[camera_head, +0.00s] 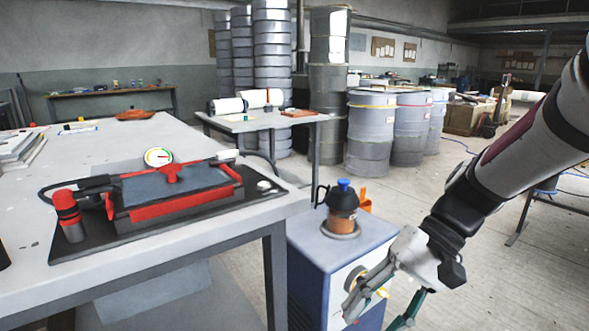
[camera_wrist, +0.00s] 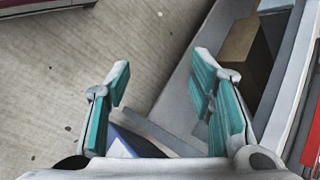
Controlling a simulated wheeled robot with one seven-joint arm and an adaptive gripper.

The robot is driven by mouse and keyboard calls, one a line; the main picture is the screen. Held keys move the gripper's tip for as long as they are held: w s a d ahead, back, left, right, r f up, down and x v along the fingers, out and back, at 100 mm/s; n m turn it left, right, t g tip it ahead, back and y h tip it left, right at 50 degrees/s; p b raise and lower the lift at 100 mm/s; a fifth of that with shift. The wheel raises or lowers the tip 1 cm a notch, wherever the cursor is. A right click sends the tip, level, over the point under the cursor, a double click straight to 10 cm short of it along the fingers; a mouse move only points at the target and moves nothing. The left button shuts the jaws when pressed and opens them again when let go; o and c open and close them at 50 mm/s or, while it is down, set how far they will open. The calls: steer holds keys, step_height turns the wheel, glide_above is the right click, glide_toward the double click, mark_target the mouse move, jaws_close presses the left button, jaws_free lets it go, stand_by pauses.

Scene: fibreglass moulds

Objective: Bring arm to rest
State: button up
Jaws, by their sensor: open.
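My gripper (camera_head: 378,308) is at the lower right of the head view, in front of the blue and white cabinet and at its right side. My arm reaches down to it from the right edge. In the wrist view my gripper (camera_wrist: 160,95) has its two green-padded fingers spread wide, with nothing between them. Beyond the fingers are the floor and the side of a bench. The fingertips are partly cut off at the bottom of the head view.
The blue and white cabinet (camera_head: 318,262) bears a jar with a blue cap (camera_head: 343,208). A grey table (camera_head: 150,258) at the left carries a red-framed mould with a gauge (camera_head: 172,185). Drums (camera_head: 370,130) stand behind. Floor (camera_head: 480,275) is clear at the right.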

steer(key=s+d+r+n+t+h, duration=0.15)
steer(key=s+d+h, duration=0.25)
steer(key=s, duration=0.6)
steer(key=s+d+r+t+h, duration=0.2)
steer(key=s+d+r+h, duration=0.15)
steer(key=s, duration=0.65)
step_height(320, 180, up, 31)
steer(key=t+p, duration=0.3)
steer(key=p, duration=2.7)
steer(key=shift+t, duration=0.35)
